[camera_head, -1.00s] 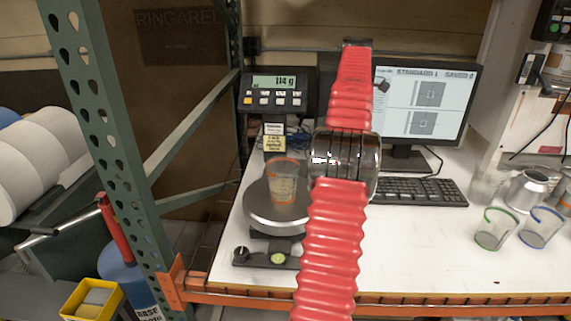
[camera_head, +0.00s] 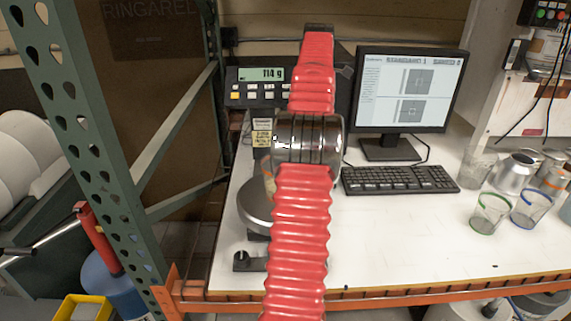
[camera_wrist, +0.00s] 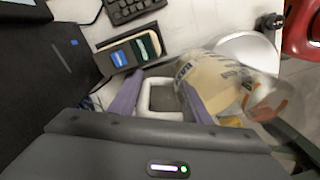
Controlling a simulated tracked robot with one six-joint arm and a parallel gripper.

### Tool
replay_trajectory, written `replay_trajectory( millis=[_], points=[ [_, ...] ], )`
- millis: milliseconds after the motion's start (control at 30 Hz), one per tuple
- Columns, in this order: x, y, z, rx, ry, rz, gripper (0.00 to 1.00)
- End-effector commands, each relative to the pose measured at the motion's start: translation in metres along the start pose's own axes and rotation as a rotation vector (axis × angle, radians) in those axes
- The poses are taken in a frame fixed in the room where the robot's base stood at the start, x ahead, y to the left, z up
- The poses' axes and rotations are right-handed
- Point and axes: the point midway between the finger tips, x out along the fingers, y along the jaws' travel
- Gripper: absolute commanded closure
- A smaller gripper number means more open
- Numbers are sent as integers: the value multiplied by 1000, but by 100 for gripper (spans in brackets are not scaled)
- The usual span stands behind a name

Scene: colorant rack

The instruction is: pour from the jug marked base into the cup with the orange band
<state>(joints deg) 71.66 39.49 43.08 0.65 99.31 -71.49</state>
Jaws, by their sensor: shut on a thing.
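My gripper (camera_wrist: 160,99) is shut on the white handle of the jug marked base (camera_wrist: 215,82). In the wrist view the jug is a pale, see-through vessel with dark lettering, to the right of the fingers. Its exact tilt and any flow from it cannot be told. An orange streak shows beyond the jug in the wrist view.
The scale display (camera_head: 262,74) reads 114 g. A monitor (camera_head: 405,90) and keyboard (camera_head: 398,179) stand behind and to the right. A green-banded cup (camera_head: 490,213), a blue-banded cup (camera_head: 531,208) and a metal can (camera_head: 516,172) stand at right. The front middle of the bench is clear.

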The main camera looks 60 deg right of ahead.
Motion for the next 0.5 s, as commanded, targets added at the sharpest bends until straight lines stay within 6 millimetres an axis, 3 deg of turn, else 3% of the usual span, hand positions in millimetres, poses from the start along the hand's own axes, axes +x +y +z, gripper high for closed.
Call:
replay_trajectory(
  millis=[500],
  points=[
    [5,-5,7,50,13,163,100]
  ],
)
